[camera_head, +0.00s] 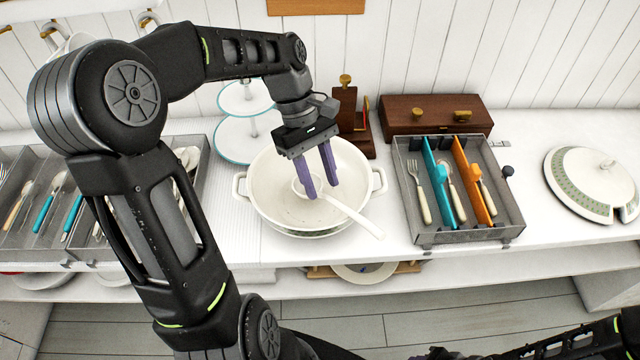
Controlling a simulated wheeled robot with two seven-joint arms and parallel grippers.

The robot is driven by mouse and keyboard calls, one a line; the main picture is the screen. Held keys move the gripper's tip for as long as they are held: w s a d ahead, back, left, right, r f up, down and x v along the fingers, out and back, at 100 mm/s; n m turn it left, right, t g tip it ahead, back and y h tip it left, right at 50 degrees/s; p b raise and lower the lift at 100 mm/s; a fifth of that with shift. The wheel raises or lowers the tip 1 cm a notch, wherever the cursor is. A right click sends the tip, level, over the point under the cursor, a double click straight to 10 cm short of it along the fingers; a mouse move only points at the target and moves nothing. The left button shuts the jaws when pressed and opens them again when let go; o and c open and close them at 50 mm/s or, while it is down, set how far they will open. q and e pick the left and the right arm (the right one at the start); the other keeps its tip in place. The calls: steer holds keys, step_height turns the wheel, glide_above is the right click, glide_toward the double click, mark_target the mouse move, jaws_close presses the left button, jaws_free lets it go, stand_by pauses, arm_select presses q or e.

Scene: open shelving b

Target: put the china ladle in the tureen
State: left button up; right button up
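The white china tureen (262,204) stands uncovered on the white counter, with a handle on each side. The white china ladle (352,213) has its bowl inside the tureen outline and its handle slanting over the front right rim, the tip reaching beyond it. My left gripper (324,191) is above the tureen, pointing down. Its two purple fingers are spread, with the bowl end of the handle between or just below the tips; I cannot tell whether they touch it. The fingers hide part of the ladle bowl. Part of my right arm shows at bottom right; its gripper is not visible.
A tiered stand (241,139) is behind the tureen. A cutlery tray (408,214) stands to its right and another (30,240) to its left. A patterned lid (590,178) lies far right. A wooden box (435,113) is at the back. Free counter lies between right tray and lid.

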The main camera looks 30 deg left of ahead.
arm_select(q)
step_height(320, 180, up, 8)
steer(key=p, duration=0.3)
steer(key=shift+f, duration=0.15)
